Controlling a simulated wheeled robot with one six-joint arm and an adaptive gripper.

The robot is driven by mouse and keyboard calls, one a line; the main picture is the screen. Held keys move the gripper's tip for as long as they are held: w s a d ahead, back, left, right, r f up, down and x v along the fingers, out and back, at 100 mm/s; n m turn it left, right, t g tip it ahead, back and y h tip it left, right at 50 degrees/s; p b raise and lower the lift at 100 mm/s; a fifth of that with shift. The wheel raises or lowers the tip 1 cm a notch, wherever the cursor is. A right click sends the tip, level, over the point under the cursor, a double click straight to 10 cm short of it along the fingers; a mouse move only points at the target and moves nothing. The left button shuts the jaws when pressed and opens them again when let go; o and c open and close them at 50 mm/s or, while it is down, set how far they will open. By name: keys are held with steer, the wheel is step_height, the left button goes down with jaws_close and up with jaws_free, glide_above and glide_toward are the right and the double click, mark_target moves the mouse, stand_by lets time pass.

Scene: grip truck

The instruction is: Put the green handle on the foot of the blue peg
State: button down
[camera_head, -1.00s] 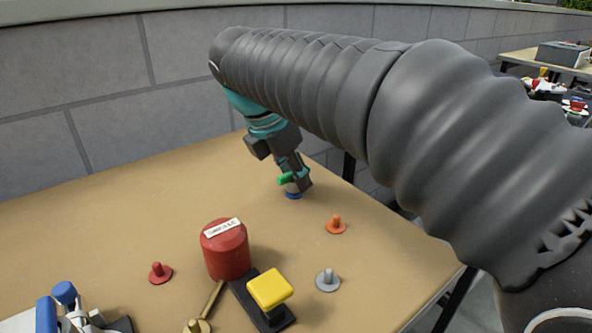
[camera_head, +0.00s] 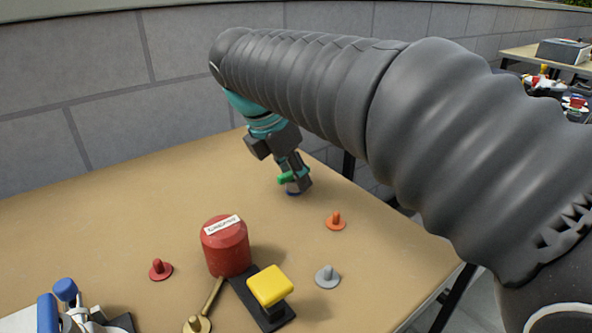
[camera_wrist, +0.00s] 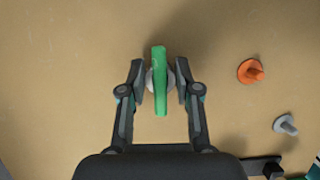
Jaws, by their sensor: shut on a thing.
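The green handle (camera_wrist: 160,82) is between the fingertips of my gripper (camera_wrist: 160,84) in the wrist view, and a grey-white round part shows just under it. In the head view my gripper (camera_head: 298,180) points down near the far right part of the table, shut on the green handle (camera_head: 286,178). The rest of the peg is hidden by the handle and fingers. Whether handle and peg touch cannot be told.
An orange peg (camera_head: 336,221), a grey peg (camera_head: 327,277) and a red peg (camera_head: 160,269) stand on the table (camera_head: 110,220). A red canister (camera_head: 226,248) and a yellow-topped black block (camera_head: 269,287) are nearer. A brass-coloured piece (camera_head: 199,323) lies in front.

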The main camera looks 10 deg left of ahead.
steer(key=shift+f, duration=0.2)
steer(key=shift+c, duration=2.1)
jaws_free()
steer(key=shift+r, duration=3.75)
